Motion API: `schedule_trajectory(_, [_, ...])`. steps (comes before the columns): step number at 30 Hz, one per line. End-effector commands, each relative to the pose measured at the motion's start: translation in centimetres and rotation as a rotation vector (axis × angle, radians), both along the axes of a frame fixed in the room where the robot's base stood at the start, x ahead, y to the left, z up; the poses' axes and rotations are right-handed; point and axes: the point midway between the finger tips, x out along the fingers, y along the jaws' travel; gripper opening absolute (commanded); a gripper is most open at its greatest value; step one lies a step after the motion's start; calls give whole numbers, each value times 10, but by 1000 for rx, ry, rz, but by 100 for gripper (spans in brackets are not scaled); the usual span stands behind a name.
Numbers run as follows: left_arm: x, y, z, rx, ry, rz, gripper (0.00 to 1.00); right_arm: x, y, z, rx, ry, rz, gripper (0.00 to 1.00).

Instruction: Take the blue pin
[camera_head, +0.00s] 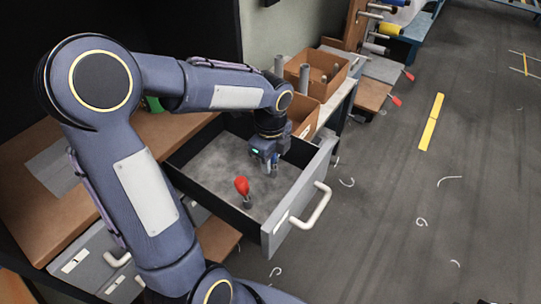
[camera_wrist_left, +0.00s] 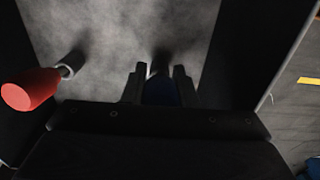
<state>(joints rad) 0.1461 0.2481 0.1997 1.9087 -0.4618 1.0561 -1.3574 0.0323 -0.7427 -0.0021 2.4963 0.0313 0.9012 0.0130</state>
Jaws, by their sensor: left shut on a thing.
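My left gripper (camera_head: 269,165) reaches down into an open drawer (camera_head: 205,185). In the left wrist view the two fingers of the gripper (camera_wrist_left: 160,75) are shut on the blue pin (camera_wrist_left: 160,93), which is dark and mostly hidden between them. A metallic tip shows just past the fingers, close to the grey drawer floor. I cannot tell whether it touches the floor. A red-handled pin (camera_head: 242,187) stands in the drawer to the left of the gripper; it also shows in the left wrist view (camera_wrist_left: 30,91). My right gripper is not in view.
The drawer's front panel with a white handle (camera_head: 312,207) lies to the right of the gripper. A brown worktop (camera_head: 175,130) is on the left. Cardboard boxes (camera_head: 325,72) stand behind. The floor on the right is open, with scattered pale scraps.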

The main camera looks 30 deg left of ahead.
Motion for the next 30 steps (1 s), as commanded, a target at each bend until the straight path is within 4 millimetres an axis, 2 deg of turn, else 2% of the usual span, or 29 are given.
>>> schedule_trajectory(20, [0, 0, 14, 0, 0, 0, 0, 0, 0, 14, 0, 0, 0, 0])
schedule_trajectory(30, [0, 0, 49, 0, -1, 0, 0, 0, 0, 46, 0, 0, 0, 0])
